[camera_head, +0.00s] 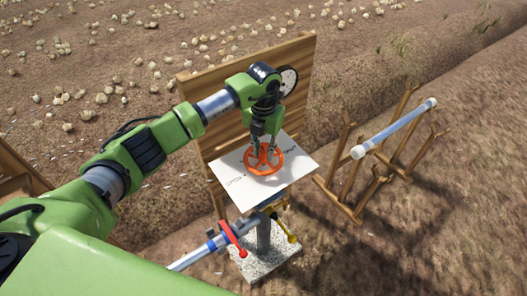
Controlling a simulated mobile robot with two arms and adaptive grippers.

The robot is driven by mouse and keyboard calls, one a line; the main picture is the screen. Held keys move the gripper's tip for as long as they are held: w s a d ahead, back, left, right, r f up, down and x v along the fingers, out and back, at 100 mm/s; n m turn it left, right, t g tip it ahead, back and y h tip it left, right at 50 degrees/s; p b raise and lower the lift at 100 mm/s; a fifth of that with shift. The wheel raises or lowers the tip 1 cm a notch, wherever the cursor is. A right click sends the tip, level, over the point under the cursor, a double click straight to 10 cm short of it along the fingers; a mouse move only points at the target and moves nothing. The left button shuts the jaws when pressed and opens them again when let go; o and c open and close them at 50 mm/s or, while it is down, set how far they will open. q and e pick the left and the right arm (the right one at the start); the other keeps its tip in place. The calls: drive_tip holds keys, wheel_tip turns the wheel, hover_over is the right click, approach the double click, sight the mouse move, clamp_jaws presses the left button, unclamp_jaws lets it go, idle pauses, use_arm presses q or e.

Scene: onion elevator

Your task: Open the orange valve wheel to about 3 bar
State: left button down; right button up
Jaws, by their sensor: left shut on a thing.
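The orange valve wheel (252,166) lies flat above a white plate (243,189) with dark lettering that reads in part "OPEN" on its left side. My left gripper (264,153) reaches down from above and is shut on the wheel. Its fingers are at the wheel's middle and far part and hide some of it. A round pressure gauge (288,81) with a white face is on the wooden board behind my wrist. It is seen at an angle and partly covered, and its reading is too small to tell. My right gripper is not in view.
A wooden board (300,62) stands behind the valve. Below are a red lever (232,238), a yellow handle (287,229) and a pipe on a stone block (262,262). A grey pipe (395,129) rests on a wooden rack at right. Onions lie on the soil behind.

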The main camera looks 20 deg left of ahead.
sight(264, 150)
use_arm(q)
drive_tip(key=shift+n, duration=1.2)
drive_tip(key=shift+r, duration=0.1)
drive_tip(key=c, duration=1.8)
unclamp_jaws()
wheel_tip(264, 150, up, 12)
drive_tip(key=shift+f, duration=0.1)
